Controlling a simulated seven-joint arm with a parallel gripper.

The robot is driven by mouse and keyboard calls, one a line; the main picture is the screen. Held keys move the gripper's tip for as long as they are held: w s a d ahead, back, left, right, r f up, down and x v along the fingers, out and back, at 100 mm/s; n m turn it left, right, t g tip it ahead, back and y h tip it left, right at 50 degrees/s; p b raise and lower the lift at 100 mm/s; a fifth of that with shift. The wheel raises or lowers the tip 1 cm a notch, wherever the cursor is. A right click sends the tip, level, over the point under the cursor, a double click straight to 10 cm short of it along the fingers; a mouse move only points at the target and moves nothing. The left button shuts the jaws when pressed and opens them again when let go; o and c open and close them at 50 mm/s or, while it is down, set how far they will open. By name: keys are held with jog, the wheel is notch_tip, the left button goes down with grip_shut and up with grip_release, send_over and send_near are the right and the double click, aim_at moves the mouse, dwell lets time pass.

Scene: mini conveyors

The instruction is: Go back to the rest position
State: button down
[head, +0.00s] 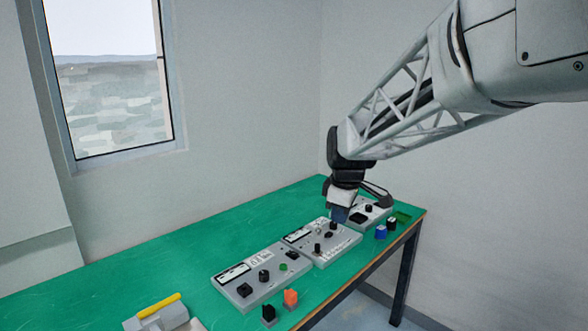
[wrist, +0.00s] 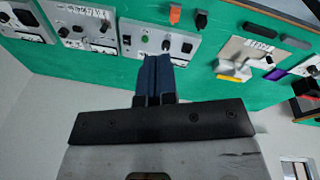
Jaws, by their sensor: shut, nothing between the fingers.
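My gripper (head: 340,214) hangs over the middle grey control panel (head: 322,262) in the head view, fingers pointing down. Its two dark blue fingers (wrist: 153,60) are shut together with nothing between them. In the wrist view the fingertips overlap the edge of a grey panel (wrist: 182,42) with a black knob; I cannot tell whether they touch it. The grey truss of my arm comes in from the upper right in the head view.
A near panel (head: 224,290) and a far panel (head: 380,211) stand on the green table (head: 150,262). Orange (head: 291,298), black (head: 268,314) and blue (head: 381,232) small blocks lie along the front edge. A yellow-handled grey object (head: 158,306) is at lower left. The back left tabletop is clear.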

jog(key=s+d+f+m, duration=0.1)
jog(key=s+m, duration=0.3)
jog(key=s, duration=0.7)
jog(key=s+d+f+m, duration=0.2)
jog(key=s+d+m, duration=0.2)
jog(key=s, duration=0.7)
jog(key=s+d+f+m, duration=0.1)
jog(key=s+m, duration=0.4)
jog(key=s, duration=0.6)
jog(key=shift+d+f+t+h, duration=0.15)
jog(key=shift+d+t+h, duration=0.15)
jog(key=shift+d, duration=0.4)
